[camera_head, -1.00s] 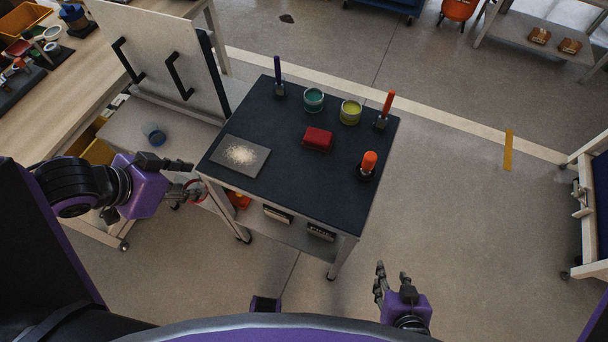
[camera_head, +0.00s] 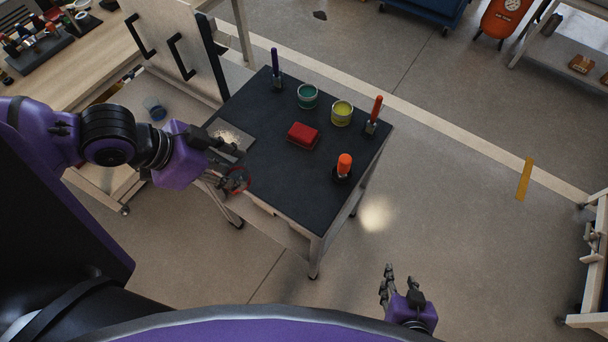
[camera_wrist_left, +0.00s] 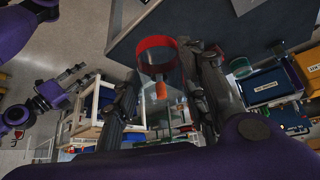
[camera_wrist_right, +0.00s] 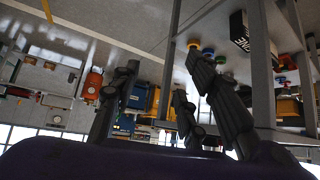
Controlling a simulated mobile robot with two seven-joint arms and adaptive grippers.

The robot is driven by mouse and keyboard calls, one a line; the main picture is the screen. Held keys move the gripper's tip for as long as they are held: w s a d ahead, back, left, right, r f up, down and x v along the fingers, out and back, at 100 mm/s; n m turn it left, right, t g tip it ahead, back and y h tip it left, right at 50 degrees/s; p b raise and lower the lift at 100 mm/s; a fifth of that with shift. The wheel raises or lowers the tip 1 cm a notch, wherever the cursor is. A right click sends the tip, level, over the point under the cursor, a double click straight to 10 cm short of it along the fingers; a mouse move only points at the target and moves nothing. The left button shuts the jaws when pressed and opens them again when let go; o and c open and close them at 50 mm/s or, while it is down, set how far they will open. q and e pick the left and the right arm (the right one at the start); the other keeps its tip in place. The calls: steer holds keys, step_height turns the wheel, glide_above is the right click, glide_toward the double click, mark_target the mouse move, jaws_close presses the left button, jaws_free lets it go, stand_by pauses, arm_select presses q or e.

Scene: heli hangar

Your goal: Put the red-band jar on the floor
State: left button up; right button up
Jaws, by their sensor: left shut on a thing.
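The red-band jar (camera_head: 238,180) is held in my left gripper (camera_head: 226,178) at the near left edge of the dark-topped cart. In the left wrist view the jar (camera_wrist_left: 157,50) is clear with a red band at its rim, between the fingers of my left gripper (camera_wrist_left: 162,85). I cannot tell whether the jar touches the cart. My right gripper (camera_head: 388,287) is open and empty over the floor (camera_head: 460,250), right of the cart. Its spread fingers also show in the right wrist view (camera_wrist_right: 165,95).
The cart top (camera_head: 280,195) carries a red block (camera_head: 303,134), a teal jar (camera_head: 307,96), a yellow jar (camera_head: 341,112), an orange-handled tool (camera_head: 344,165) and a grey plate (camera_head: 232,138). A workbench (camera_head: 90,65) stands at left. Floor right of the cart is clear.

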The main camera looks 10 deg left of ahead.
mark_target(243, 163)
arm_select(q)
steer(key=shift+w+d+r, duration=0.2)
steer(key=shift+d, duration=0.1)
steer(key=shift+w+f+m, duration=0.15)
steer(key=shift+w+m, duration=0.05)
steer(key=shift+m, duration=0.1)
steer(key=shift+w+d+f+b, duration=0.35)
steer(key=shift+w+d+f, duration=0.45)
steer(key=shift+w, duration=0.25)
steer(key=w+d+f, duration=0.6)
steer(key=w+f, duration=0.1)
steer(key=shift+w+d+f, duration=0.2)
steer(key=shift+d, duration=0.15)
steer(key=shift+w+d+f, duration=0.15)
steer(key=shift+d+f, duration=0.05)
steer(key=shift+f, duration=0.05)
step_height(243, 163, down, 3)
steer(key=shift+w+f+b, duration=0.1)
steer(key=shift+f+b, duration=0.05)
steer(key=shift+b, duration=0.2)
arm_select(e)
steer(key=shift+s+d+f, duration=0.15)
steer(key=shift+s+f, duration=0.55)
steer(key=shift+f, duration=0.05)
